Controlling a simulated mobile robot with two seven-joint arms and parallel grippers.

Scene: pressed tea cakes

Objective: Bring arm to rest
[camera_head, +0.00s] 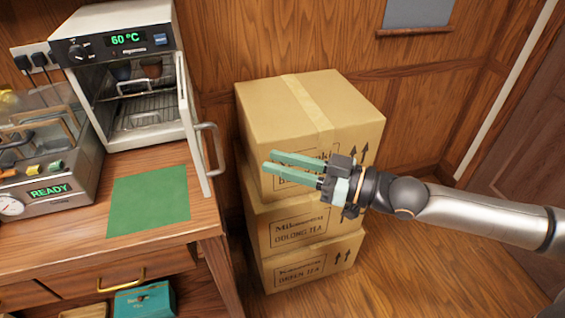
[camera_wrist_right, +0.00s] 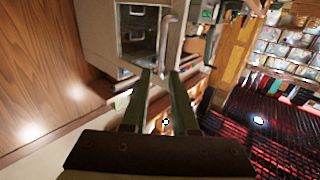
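My right gripper (camera_head: 268,162) is in front of the stacked boxes in the head view, its green fingers pointing left toward the oven side. The fingers are parted, with nothing between them. In the right wrist view the two fingers (camera_wrist_right: 162,75) also stand apart, and the gap is empty. The right arm reaches in from the right edge at about the height of the top box. My left gripper is not in the head view.
An oven (camera_head: 118,28) reading 60 °C has its door (camera_head: 192,130) open. A green mat (camera_head: 148,202) lies bare on the wooden counter (camera_head: 60,248). A machine (camera_head: 48,190) reading READY stands left. Stacked cardboard boxes (camera_head: 350,105) stand behind my right gripper. Floor at right is clear.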

